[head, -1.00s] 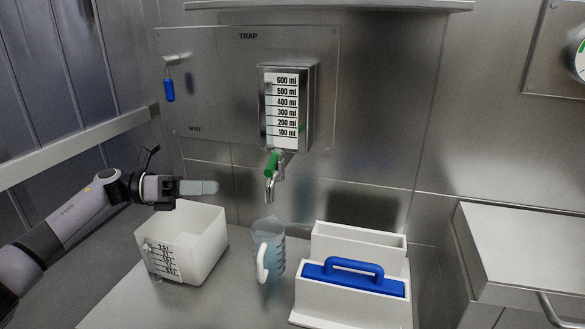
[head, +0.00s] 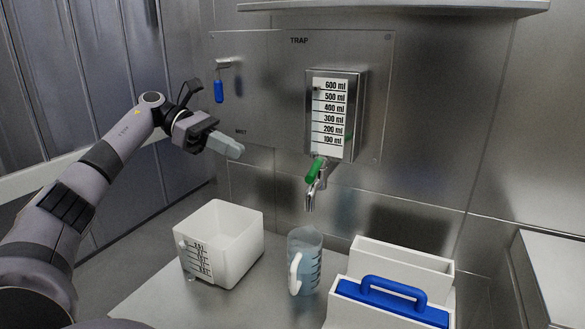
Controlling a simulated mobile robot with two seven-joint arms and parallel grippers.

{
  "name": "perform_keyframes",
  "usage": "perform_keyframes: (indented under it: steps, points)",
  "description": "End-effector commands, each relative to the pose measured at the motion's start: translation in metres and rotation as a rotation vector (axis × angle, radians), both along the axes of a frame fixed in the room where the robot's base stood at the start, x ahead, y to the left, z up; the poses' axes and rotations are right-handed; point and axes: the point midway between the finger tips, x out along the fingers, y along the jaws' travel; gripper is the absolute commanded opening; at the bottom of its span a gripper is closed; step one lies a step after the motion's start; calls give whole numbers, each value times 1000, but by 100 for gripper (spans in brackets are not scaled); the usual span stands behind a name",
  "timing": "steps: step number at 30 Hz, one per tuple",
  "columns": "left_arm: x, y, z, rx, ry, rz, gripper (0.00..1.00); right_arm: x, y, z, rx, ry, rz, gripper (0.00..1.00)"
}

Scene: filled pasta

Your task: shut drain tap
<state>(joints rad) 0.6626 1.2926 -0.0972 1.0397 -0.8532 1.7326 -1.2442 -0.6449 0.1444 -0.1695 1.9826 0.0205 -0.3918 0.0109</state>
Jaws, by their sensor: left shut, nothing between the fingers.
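The drain tap (head: 312,197) is a metal spout under the trap box, with a green lever (head: 315,170) that slants down along it. The steel trap box (head: 335,115) has a scale marked from 100 to 600 ml. A clear jug (head: 305,262) with a white handle stands below the tap and looks bluish inside. My left gripper (head: 238,152) is shut and empty, in the air to the left of the tap and apart from it. My right gripper is not in view.
A white graduated bin (head: 222,245) stands left of the jug. A white caddy (head: 400,262) with a blue-handled tool (head: 395,293) stands to the right. A blue-handled valve (head: 219,90) is on the wall panel above my left gripper. The space between gripper and tap looks clear.

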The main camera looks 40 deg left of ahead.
Motion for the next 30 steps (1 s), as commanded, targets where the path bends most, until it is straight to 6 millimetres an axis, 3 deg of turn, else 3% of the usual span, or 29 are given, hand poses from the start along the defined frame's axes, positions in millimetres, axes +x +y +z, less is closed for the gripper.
perform_keyframes:
  steps: [5, 16, 18, 24, 30]
  points:
    - [9, -18, -10, 0, 4, -5, 0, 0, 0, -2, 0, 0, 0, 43]
    - [42, -82, -35, -4, 1, -4, 0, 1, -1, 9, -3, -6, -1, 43]
    - [48, -93, -30, -3, -3, -4, 0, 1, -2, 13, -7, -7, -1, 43]
    - [58, -111, -27, -3, 1, -2, 0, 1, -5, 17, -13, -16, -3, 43]
    - [60, -115, -27, -2, 0, -1, 0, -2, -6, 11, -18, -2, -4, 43]
